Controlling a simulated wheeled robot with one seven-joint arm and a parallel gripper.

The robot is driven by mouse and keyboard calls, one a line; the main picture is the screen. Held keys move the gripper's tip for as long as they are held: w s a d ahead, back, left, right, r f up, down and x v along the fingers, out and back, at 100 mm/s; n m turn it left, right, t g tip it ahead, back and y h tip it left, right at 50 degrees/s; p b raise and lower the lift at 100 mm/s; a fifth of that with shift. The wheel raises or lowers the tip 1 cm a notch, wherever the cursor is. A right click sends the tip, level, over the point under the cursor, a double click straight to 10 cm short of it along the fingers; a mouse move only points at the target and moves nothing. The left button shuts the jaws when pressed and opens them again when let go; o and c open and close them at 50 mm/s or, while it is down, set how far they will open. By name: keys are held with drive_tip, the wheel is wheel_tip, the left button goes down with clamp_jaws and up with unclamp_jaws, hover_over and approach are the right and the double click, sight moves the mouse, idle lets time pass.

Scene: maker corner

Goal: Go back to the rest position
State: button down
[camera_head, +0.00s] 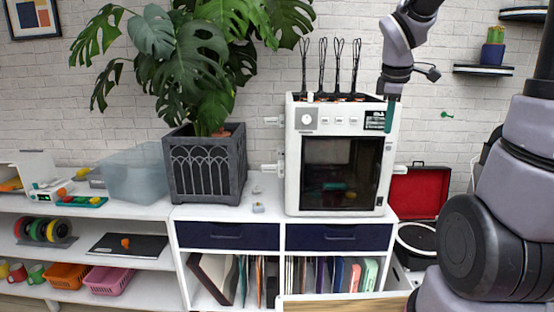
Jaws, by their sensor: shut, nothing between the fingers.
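My gripper (389,130) hangs at the upper right, pointing down at the end of my grey arm. Its fingers look like one narrow teal strip, shut with nothing visible between them. It appears in front of the upper right corner of the white 3D printer (293,170). I cannot tell how much space lies between it and the printer.
The printer has a dark door and several black loops on top. A potted plant (207,175) and a translucent bin (135,175) stand on the white shelf unit (290,222). An open red case (418,190) sits at right. Wall shelves (484,70) hold a cactus (493,48).

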drive_tip(key=s+a+r+m+t+y, duration=0.1)
drive_tip(key=s+a+r+m, duration=0.1)
drive_tip(key=s+m, duration=0.6)
drive_tip(key=s+a+r+m+t+y, duration=0.2)
drive_tip(key=s+r+m, duration=0.3)
drive_tip(key=s+m, duration=0.3)
drive_tip(key=shift+s+a+r+m, duration=0.2)
drive_tip(key=shift+a+m, duration=0.1)
drive_tip(key=shift+a, duration=0.25)
drive_tip(key=shift+w, duration=0.1)
